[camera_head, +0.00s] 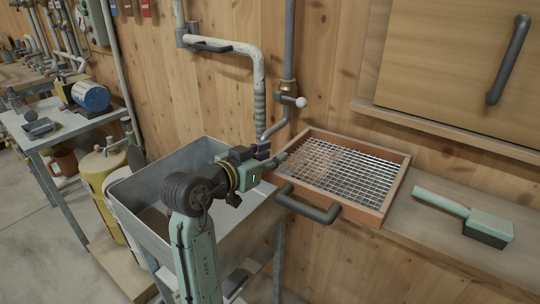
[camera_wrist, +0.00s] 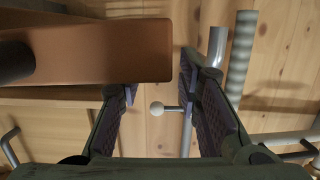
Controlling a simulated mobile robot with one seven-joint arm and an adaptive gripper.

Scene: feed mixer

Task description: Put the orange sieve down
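The orange sieve (camera_head: 395,190) has a square orange-brown frame, a wire mesh and a dark handle (camera_head: 308,206) at its front. It lies roughly level at the left end of the wooden wall shelf; its underside contact is hidden. My gripper (camera_head: 272,156) is at the sieve's left side, above the sink's back right corner. In the wrist view the fingers (camera_wrist: 160,88) are spread with nothing clamped between them. The sieve's frame (camera_wrist: 100,52) is close beyond the left finger, and part of its handle shows at the left edge. I cannot tell whether finger and frame touch.
A grey sink (camera_head: 150,165) stands below my arm. A pipe with a white-knobbed valve (camera_head: 300,101) rises just behind my gripper. A green-handled brush (camera_head: 465,215) lies on the shelf (camera_head: 410,240) to the right. A wooden hatch (camera_head: 455,70) is above.

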